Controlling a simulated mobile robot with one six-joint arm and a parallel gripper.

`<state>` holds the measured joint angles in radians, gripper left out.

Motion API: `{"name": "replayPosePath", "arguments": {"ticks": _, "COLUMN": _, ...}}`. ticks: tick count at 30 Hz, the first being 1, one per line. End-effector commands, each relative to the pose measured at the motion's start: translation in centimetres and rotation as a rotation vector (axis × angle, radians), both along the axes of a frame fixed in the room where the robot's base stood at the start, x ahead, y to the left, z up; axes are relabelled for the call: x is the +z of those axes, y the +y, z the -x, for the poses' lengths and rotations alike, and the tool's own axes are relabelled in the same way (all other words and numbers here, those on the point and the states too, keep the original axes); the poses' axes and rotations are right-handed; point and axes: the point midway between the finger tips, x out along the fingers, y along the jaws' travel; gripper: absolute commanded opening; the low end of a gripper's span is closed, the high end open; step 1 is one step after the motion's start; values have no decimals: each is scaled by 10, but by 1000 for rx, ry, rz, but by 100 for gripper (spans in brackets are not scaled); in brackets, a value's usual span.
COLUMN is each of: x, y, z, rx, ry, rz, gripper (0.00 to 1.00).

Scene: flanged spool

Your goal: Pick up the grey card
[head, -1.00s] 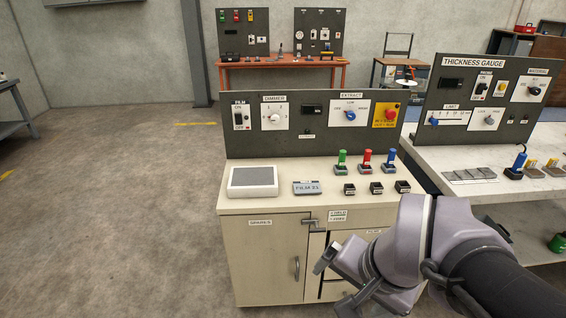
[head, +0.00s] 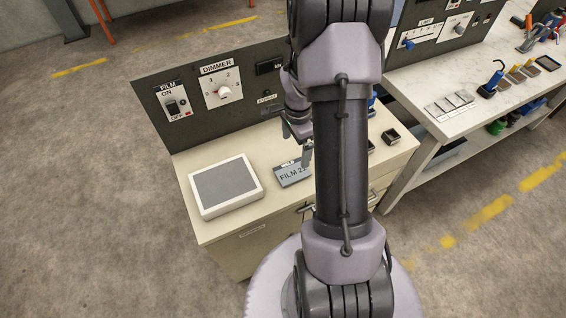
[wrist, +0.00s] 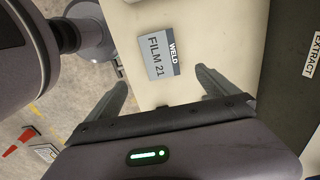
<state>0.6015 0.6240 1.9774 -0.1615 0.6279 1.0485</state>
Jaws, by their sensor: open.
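The grey card (head: 293,175), lettered FILM 21, lies flat on the cream cabinet top, just right of a white-framed panel. In the wrist view the card (wrist: 163,58) shows whole, with a dark WELD strip along one edge. My gripper (wrist: 162,80) is open and empty there, its two fingers spread on either side of the card's near side, apart from it. In the head view my gripper (head: 304,148) is above the cabinet by the card's upper right, partly hidden by my arm.
The white-framed panel (head: 226,187) lies left of the card. A dark control board (head: 190,115) stands along the cabinet's back edge. Small black holders (head: 390,136) sit to the right; my arm hides part of that area. A white bench (head: 440,75) stands further right.

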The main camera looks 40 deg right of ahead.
Motion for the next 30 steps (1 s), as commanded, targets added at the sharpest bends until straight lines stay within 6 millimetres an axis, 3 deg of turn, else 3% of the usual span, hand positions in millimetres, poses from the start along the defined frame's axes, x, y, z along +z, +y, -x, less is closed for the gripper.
{"name": "replayPosePath", "arguments": {"ticks": 1, "x": -21, "y": 1, "z": 1, "rx": 2, "ry": 4, "rz": -2, "gripper": 98}}
{"name": "replayPosePath", "arguments": {"ticks": 6, "x": -60, "y": 1, "z": 0, "rx": 2, "ry": 1, "rz": 0, "gripper": 98}}
{"name": "replayPosePath", "arguments": {"ticks": 13, "x": -82, "y": 3, "z": -1, "rx": 4, "ry": 1, "rz": 0, "gripper": 98}}
{"name": "replayPosePath", "arguments": {"ticks": 19, "x": -120, "y": 7, "z": -1, "rx": 4, "ry": 1, "rz": -1, "gripper": 98}}
{"name": "replayPosePath", "arguments": {"ticks": 25, "x": -121, "y": 7, "z": -2, "rx": 4, "ry": -1, "rz": 0, "gripper": 98}}
{"name": "replayPosePath", "arguments": {"ticks": 30, "x": -120, "y": 7, "z": -2, "rx": 4, "ry": -1, "rz": 0, "gripper": 67}}
